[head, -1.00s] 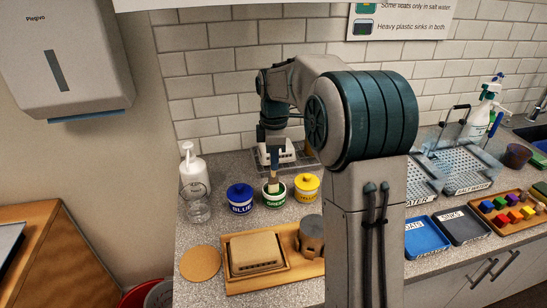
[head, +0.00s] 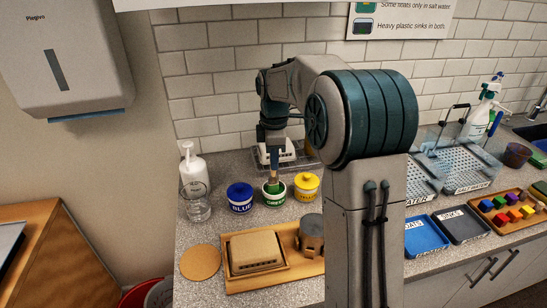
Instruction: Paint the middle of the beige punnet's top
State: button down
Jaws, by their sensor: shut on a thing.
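The beige punnet (head: 254,249) sits upside down on a wooden tray (head: 285,280) at the front of the counter. Its top looks plain beige. My gripper (head: 274,162) points down at the back of the counter, shut on a brush (head: 274,178). The brush's lower end is at the mouth of the open green paint pot (head: 273,200), and its tip is hidden inside.
A grey metal cup (head: 311,235) stands on the tray right of the punnet. A round cork mat (head: 200,262), a glass jar (head: 197,205) and a white pump bottle (head: 193,168) are at left. A wire rack (head: 300,160) lies behind the pots.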

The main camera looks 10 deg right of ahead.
dwell(0.3)
notch_tip(320, 180, up, 7)
jog(key=p, duration=0.6)
dwell(0.8)
